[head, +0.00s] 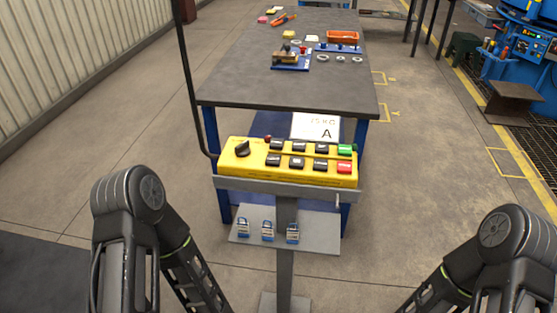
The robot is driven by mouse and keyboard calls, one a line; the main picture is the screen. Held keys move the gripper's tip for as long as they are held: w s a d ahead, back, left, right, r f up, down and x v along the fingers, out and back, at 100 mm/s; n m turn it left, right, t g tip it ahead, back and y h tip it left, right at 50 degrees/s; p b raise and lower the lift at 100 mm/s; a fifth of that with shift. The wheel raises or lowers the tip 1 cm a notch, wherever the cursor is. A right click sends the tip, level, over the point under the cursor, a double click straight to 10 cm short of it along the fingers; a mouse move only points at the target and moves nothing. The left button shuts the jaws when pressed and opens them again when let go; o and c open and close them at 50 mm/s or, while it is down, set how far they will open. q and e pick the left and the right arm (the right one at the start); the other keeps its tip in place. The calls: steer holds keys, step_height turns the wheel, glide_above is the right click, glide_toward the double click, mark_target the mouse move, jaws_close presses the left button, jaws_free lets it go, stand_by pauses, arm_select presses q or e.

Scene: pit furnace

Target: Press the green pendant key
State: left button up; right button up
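The yellow pendant (240,171) rests on a grey stand in front of me. The green key (345,149) is at its upper right corner, directly above a red key (344,168). Several black keys (298,147) fill two rows to the left, and a black rotary knob (242,148) is at the far left. My two dark arms enter at the lower left and lower right. Both run down out of the picture, and neither gripper shows. Nothing touches the pendant keys.
A black cable (187,80) rises from the pendant's left side. Below it, a grey shelf (255,240) carries blue padlocks (267,231). A white card (315,126) marked A stands behind. A table (245,85) with small parts lies beyond. Floor on both sides is open.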

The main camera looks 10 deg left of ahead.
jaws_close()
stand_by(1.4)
